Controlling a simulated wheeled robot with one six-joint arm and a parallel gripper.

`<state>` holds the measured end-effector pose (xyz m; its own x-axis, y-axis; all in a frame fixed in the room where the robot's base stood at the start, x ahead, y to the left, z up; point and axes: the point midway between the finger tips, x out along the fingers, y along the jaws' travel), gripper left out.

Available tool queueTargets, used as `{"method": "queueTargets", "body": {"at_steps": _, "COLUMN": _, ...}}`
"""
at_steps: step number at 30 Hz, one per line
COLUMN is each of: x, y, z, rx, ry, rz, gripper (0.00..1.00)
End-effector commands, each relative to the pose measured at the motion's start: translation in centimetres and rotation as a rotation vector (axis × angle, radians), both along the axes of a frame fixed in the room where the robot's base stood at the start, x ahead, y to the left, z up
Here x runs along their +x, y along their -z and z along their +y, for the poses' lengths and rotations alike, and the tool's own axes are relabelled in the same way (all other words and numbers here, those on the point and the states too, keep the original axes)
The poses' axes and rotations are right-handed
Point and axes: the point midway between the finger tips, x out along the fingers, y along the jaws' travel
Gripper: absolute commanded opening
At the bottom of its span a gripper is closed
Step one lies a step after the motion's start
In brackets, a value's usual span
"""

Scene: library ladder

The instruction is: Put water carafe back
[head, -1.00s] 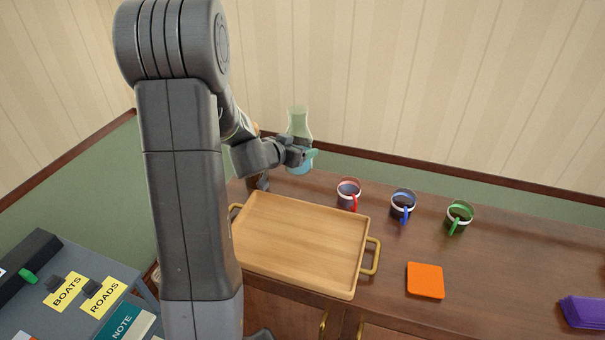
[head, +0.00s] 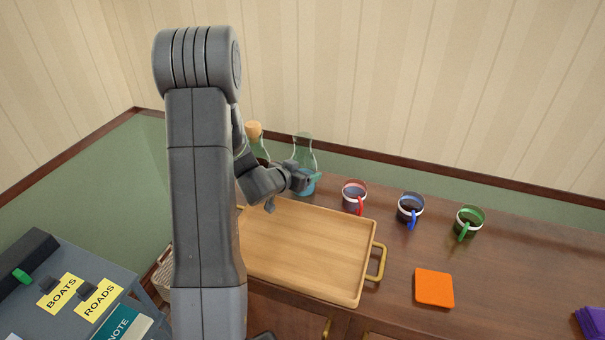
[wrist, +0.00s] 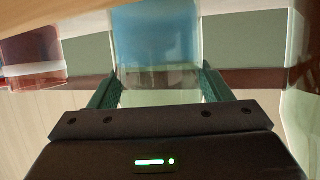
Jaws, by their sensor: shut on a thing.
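The water carafe (head: 304,146) is clear glass with a narrow neck and blue water low in it. It stands upright at the back of the wooden counter, behind the tray. My gripper (head: 312,180) is shut on its lower body. In the wrist view the blue water (wrist: 155,35) shows between my two green-lined fingers (wrist: 158,88). My gripper hides part of the carafe's base, and I cannot tell whether it touches the counter.
A corked bottle (head: 255,132) stands left of the carafe, partly behind my arm. A wooden tray (head: 310,245) lies in front, empty where visible. Red (head: 354,196), blue (head: 410,208) and green (head: 469,222) mugs stand to the right. An orange square (head: 434,288) lies nearer.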

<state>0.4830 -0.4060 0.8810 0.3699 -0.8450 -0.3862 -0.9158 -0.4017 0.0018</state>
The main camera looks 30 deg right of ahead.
Motion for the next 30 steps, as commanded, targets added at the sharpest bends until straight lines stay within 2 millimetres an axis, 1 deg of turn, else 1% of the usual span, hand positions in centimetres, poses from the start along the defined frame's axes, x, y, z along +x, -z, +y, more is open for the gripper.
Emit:
{"method": "queueTargets", "body": {"at_steps": 8, "x": 0.1, "y": -0.1, "z": 0.0, "rx": -0.004, "ry": 0.001, "rz": -0.004, "gripper": 0.2}}
{"method": "queueTargets", "body": {"at_steps": 12, "x": 0.1, "y": 0.4, "z": 0.0, "rx": -0.003, "ry": 0.0, "rz": -0.002, "gripper": 0.2}}
{"method": "queueTargets", "body": {"at_steps": 13, "x": 0.0, "y": 0.4, "z": 0.0, "rx": -0.001, "ry": 0.0, "rz": -0.001, "gripper": 0.78}}
{"method": "queueTargets", "body": {"at_steps": 15, "x": 0.0, "y": 0.4, "z": 0.0, "rx": -0.001, "ry": 0.0, "rz": -0.001, "gripper": 0.91}}
{"method": "queueTargets", "body": {"at_steps": 16, "x": 0.0, "y": 0.4, "z": 0.0, "rx": -0.001, "ry": 0.0, "rz": 0.0, "gripper": 0.94}}
{"method": "queueTargets", "body": {"at_steps": 23, "x": 0.0, "y": 0.3, "z": 0.0, "rx": -0.001, "ry": 0.0, "rz": 0.0, "gripper": 0.94}}
{"method": "queueTargets", "body": {"at_steps": 26, "x": 0.0, "y": 0.0, "z": 0.0, "rx": -0.001, "ry": 0.0, "rz": -0.001, "gripper": 0.94}}
{"method": "queueTargets", "body": {"at_steps": 30, "x": -0.5, "y": -0.6, "z": 1.5, "rx": 0.0, "ry": -0.003, "rz": -0.001, "gripper": 0.94}}
